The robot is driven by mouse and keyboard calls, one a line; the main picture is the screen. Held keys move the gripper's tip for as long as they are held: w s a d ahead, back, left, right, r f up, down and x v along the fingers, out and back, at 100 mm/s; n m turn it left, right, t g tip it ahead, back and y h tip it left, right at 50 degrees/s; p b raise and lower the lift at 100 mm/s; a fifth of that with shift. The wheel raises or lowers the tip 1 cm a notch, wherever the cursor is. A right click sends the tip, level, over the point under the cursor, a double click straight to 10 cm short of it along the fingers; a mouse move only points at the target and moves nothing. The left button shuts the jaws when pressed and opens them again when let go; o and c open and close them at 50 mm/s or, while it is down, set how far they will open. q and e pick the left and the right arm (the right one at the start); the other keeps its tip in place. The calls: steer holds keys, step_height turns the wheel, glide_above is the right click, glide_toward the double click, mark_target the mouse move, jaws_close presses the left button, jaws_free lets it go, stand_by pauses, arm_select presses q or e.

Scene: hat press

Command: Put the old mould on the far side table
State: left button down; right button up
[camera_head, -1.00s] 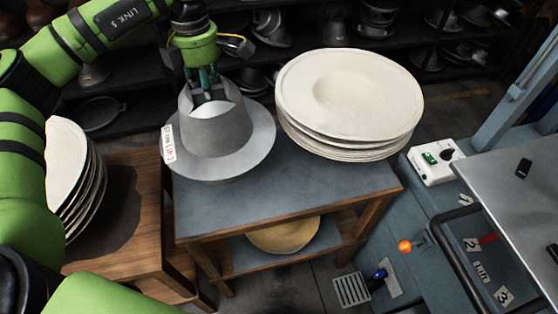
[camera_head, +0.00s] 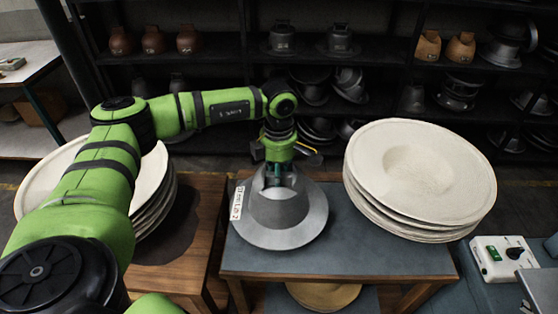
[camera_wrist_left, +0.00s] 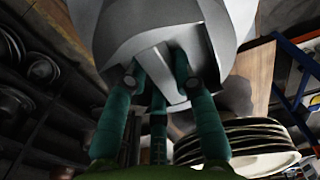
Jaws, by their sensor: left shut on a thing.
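The old mould (camera_head: 292,231) is a grey metal hat shape with a wide round brim and a white label on its left side. My left gripper (camera_head: 279,182) points down from above and is shut on its top. The mould appears over the left part of a blue-grey topped table (camera_head: 375,258); I cannot tell whether its brim touches the top. In the left wrist view the mould (camera_wrist_left: 225,30) fills the upper middle, with the fingers (camera_wrist_left: 165,75) against its crown. A brown wooden side table (camera_head: 203,245) stands just left. My right gripper is not in view.
A stack of cream discs (camera_head: 420,175) stands right of the mould. Another cream stack (camera_head: 150,195) is on the left, partly behind my arm. Dark shelves (camera_head: 230,45) with moulds run along the back. A pale-topped table (camera_head: 25,60) is at far left. A white control box (camera_head: 495,258) sits at right.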

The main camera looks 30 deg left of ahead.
arm_select(q)
steer(key=shift+w+f, duration=0.15)
steer(key=shift+f, duration=0.05)
steer(key=c, duration=1)
jaws_free()
steer(key=shift+f, duration=0.2)
steer(key=shift+r, duration=0.1)
step_height(320, 180, up, 11)
steer(key=b, duration=0.4)
steer(key=shift+r, duration=0.6)
steer(key=shift+d, duration=0.1)
